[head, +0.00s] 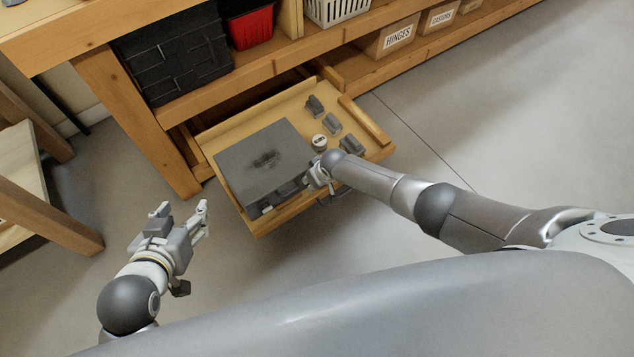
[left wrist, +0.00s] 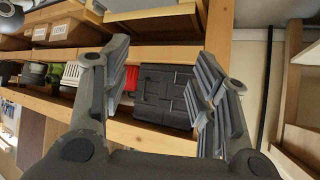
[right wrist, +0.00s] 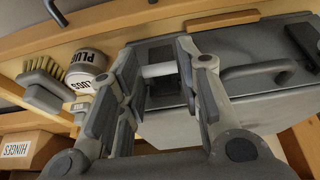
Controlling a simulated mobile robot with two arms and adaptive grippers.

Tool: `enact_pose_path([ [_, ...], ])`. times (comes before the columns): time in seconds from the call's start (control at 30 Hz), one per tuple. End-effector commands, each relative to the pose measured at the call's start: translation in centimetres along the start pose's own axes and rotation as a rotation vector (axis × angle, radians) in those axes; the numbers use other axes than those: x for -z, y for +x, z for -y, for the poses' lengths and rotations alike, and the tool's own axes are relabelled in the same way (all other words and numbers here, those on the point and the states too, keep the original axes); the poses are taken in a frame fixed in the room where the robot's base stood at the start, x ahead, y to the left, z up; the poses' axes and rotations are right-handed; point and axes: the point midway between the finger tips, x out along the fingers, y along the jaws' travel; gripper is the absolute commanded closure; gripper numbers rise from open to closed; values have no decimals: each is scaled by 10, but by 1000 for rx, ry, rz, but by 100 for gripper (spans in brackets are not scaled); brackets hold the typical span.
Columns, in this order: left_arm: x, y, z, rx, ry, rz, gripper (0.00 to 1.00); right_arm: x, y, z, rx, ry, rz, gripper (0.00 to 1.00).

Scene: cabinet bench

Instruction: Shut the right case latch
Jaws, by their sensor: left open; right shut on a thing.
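The grey case (head: 262,160) lies with its lid down in the pulled-out drawer. Its front, with a handle (right wrist: 255,70), shows in the right wrist view. The right case latch (right wrist: 160,52) is a dark plate with a pale bar at the case's edge. My right gripper (head: 316,178) is at the case's front right corner, shut on this latch; its fingers (right wrist: 158,82) partly hide it, so its exact angle is unclear. The other latch (right wrist: 302,42) is a dark piece beyond the handle. My left gripper (head: 182,210) is open and empty, left of the drawer and apart from it.
A black crate (head: 172,55) and a red bin (head: 250,27) stand on the shelf above. The floor around the drawer is clear.

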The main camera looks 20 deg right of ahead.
Motion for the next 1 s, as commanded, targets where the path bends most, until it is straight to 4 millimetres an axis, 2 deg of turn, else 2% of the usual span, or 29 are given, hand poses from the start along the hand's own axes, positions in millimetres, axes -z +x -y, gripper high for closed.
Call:
enact_pose_path([
  [0.2,16,3,-2,-5,1,-79,46,2,0,0,2,1,41,91],
  [0.63,19,3,-3,-6,1,-93,46,1,-1,0,3,2,53,91],
  [0.67,19,3,-3,-6,1,-93,46,1,-1,-1,2,2,53,66],
  [0.7,19,3,-3,-6,1,-93,46,1,-1,-1,2,2,53,61],
  [0.87,19,3,-3,-6,1,-92,46,1,-1,-1,2,2,51,41],
  [1.0,19,3,-3,-6,1,-92,46,2,-1,-1,2,1,50,40],
])
